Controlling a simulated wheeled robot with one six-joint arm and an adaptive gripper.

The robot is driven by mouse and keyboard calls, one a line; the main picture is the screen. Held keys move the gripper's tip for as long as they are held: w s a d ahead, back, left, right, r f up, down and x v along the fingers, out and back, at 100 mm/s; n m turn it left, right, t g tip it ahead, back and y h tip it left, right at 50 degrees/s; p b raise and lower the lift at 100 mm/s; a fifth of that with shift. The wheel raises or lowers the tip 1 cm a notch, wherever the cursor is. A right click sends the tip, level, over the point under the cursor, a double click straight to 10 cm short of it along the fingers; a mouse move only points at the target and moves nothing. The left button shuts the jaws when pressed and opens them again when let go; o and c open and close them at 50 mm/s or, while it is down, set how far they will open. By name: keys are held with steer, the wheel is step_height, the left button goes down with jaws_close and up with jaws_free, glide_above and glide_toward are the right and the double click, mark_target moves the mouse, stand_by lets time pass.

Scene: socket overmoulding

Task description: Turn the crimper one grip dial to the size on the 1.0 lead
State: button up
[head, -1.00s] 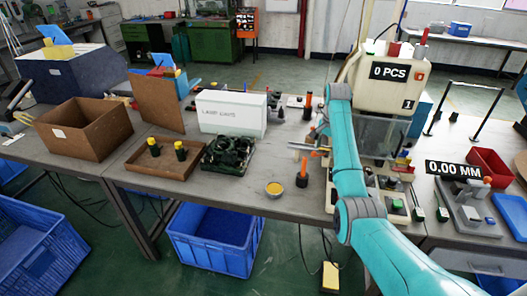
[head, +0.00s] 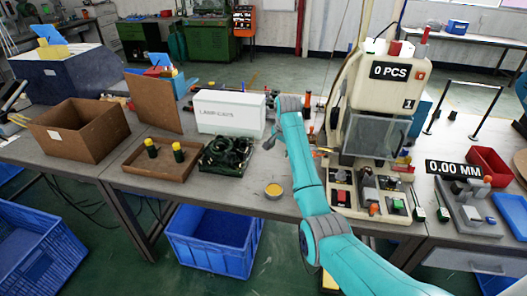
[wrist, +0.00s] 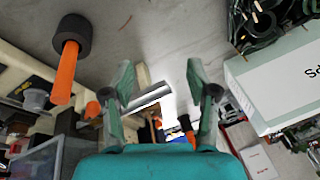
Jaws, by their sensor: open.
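The cream machine (head: 352,75) bearing a "1" plate and a "0 PCS" display appears to be crimper one. It stands right of my arm, with a clear guard and a lower control panel (head: 370,190). I cannot pick out the grip dial or read its setting. The 1.0 lead is not identifiable; dark coiled leads (head: 228,152) lie in a tray, but no size is legible. My gripper (wrist: 160,82) is open and empty in the wrist view, above the bench; the arm mostly hides it in the head view. Machine parts (wrist: 28,62) show at the wrist view's left.
A white lettered box (head: 230,114) stands left of my arm and shows at right in the wrist view (wrist: 280,85). An orange rod with a black collar (wrist: 72,38) is near the gripper.

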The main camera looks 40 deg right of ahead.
steer(key=w+a+f, duration=0.1)
steer(key=w+a, duration=0.2)
steer(key=a, duration=0.2)
steer(key=shift+w+a+f+n+t, duration=0.2)
steer(key=shift+n+t, duration=0.1)
steer(key=shift+t, duration=0.1)
